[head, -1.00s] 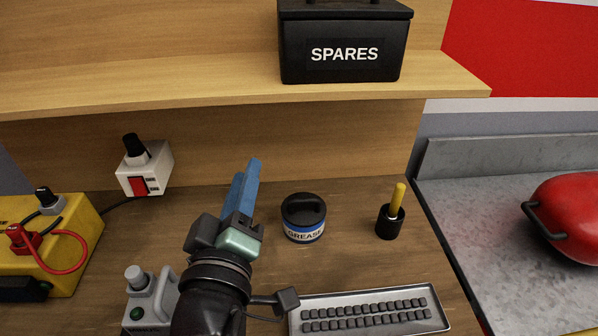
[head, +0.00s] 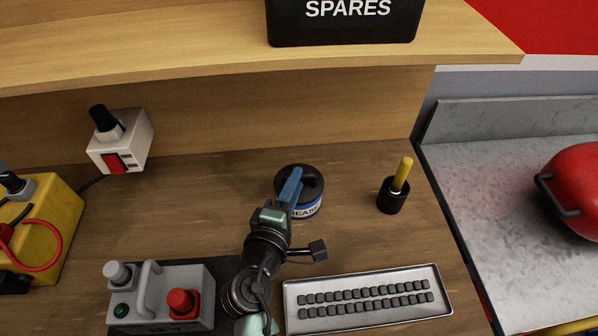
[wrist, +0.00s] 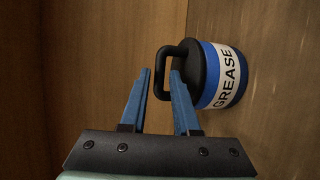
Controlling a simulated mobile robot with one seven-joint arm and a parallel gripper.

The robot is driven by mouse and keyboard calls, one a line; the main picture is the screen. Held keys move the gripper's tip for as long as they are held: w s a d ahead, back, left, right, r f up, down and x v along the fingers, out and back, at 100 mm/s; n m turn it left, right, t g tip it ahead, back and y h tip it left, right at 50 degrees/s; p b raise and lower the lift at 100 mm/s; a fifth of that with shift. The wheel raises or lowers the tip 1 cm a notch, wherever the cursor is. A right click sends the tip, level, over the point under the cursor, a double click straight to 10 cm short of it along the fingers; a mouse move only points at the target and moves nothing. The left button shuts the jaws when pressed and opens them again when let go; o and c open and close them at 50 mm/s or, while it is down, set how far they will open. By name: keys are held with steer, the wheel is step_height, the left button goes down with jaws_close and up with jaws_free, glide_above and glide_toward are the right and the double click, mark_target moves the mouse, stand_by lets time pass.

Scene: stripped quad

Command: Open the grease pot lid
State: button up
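The grease pot (head: 307,209) stands upright on the wooden bench, with a blue and white band reading GREASE. Its black lid (head: 313,172) is on, with a black loop handle on top. In the wrist view the pot (wrist: 228,76) is at the upper right and the lid handle (wrist: 163,68) points left. My gripper (head: 292,178) has blue fingers and reaches over the lid in the head view. In the wrist view my gripper (wrist: 160,76) is open, its fingertips apart on either side of the handle's near end. Contact with the handle cannot be told.
A black cup with a yellow-handled tool (head: 393,193) stands to the right. A metal tray of dark blocks (head: 368,299) lies in front. A grey box with a red button (head: 160,296) is front left. A wooden shelf (head: 200,62) with a SPARES box (head: 343,25) overhangs behind.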

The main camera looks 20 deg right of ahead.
steer(key=shift+x, duration=1.35)
steer(key=shift+c, duration=0.2)
jaws_close()
